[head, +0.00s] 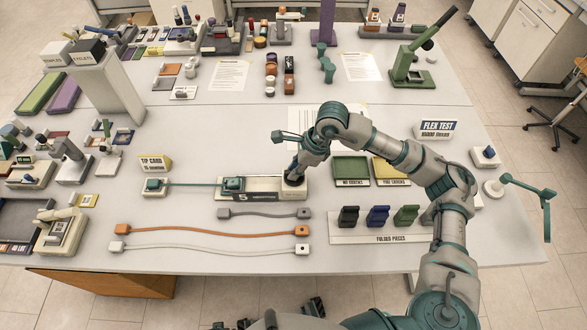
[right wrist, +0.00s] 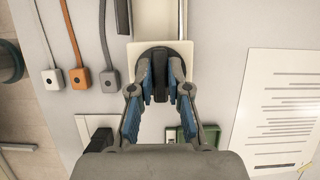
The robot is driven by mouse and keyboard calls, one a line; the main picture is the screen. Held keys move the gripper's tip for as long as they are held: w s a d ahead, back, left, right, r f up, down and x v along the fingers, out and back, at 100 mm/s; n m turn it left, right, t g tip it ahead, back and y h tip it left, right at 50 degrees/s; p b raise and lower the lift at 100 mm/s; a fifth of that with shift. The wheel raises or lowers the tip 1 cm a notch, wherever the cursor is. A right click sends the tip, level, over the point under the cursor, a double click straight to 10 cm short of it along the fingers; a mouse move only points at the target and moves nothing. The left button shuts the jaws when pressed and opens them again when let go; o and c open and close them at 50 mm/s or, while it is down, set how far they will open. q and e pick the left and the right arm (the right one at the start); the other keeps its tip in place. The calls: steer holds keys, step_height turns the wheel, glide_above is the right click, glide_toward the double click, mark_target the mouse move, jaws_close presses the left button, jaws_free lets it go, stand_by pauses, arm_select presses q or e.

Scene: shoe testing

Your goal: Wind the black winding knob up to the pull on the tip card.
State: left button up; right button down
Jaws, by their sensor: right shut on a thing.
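The black winding knob (right wrist: 160,88) sits on the right end of a pale tester base (head: 262,195) marked "5". My right gripper (head: 293,177) comes down on it from above. In the right wrist view, its blue-padded fingers (right wrist: 160,90) are shut on the knob's raised bar, one on each side. In the head view the gripper mostly hides the knob. A teal block (head: 232,184) sits on the base's left part, and a straight teal cord (head: 190,185) runs left to a small end block (head: 155,187). The yellow-topped tip card (head: 154,162) stands behind that block; its small print is unreadable.
Grey, orange (head: 205,232) and white cords lie in front of the base. A green tray (head: 351,168) and a yellow tray are to its right, behind a board of folded pieces (head: 375,239). A sheet of paper (right wrist: 282,110) lies beyond. My left gripper is not seen.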

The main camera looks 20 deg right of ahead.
steer(key=shift+w+d, duration=0.1)
steer(key=shift+d, duration=0.1)
steer(key=c, duration=1.2)
jaws_free()
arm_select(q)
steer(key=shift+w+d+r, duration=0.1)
arm_select(e)
steer(key=shift+o, duration=0.4)
steer(key=shift+d, duration=0.15)
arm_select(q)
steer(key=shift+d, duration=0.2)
arm_select(e)
steer(key=shift+d, duration=0.1)
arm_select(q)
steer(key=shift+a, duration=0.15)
arm_select(e)
steer(key=v, duration=1.1)
steer(key=shift+d+r, duration=0.3)
steer(key=shift+d, duration=0.05)
steer(key=shift+a, duration=0.15)
